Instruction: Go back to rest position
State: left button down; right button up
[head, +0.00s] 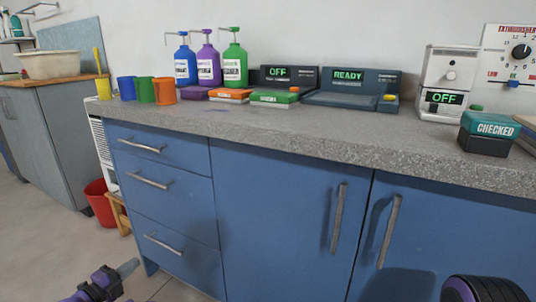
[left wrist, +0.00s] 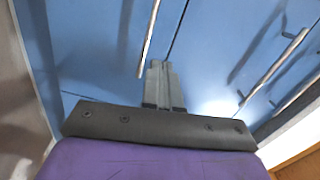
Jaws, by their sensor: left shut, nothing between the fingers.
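My left gripper (head: 128,268) is low at the bottom left of the head view, in front of the blue drawers and below the worktop. Its grey fingers are together and hold nothing. In the left wrist view the closed fingers (left wrist: 163,85) point toward the blue cabinet fronts (left wrist: 210,50) with their long metal handles. A black and purple part of my own body (head: 485,289) shows at the bottom right of the head view. My right gripper does not show.
The grey worktop (head: 330,135) bears pump bottles, coloured cups, two display devices and a teal stamp (head: 490,125) marked CHECKED. Cabinet handles (head: 338,217) stick out. A red bucket (head: 100,203) stands on the floor at left. The floor in front of it is clear.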

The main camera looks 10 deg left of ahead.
pick_arm(q)
jog(key=s+a+f+n+g+y, duration=0.2)
jog(key=s+a+f+n+y, duration=0.55)
jog(key=s+n, duration=0.3)
jog(key=s+f+n+g+y, duration=0.3)
jog(key=s+n, duration=0.1)
jog(key=s, duration=0.3)
jog(key=s+f+n+g+y, duration=0.2)
jog(key=s+f+n, duration=0.15)
jog(key=s, duration=0.35)
jog(key=s+d+f+n+g+h, duration=0.1)
jog(key=s+d+f+n+g, duration=0.2)
jog(key=s+d, duration=0.5)
jog(key=s+d+f+n+g+h, duration=0.1)
jog(key=s+d+n+g, duration=0.5)
jog(key=d, duration=0.5)
jog(key=w+d+r+t+h, duration=0.2)
jog(key=d+t, duration=0.1)
jog(key=d, duration=0.7)
notch_tip(320, 180, up, 34)
jog(key=p, duration=3.3)
jog(key=shift+a+f+p, duration=0.25)
jog(key=shift+a+p, duration=0.05)
jog(key=shift+a, duration=0.05)
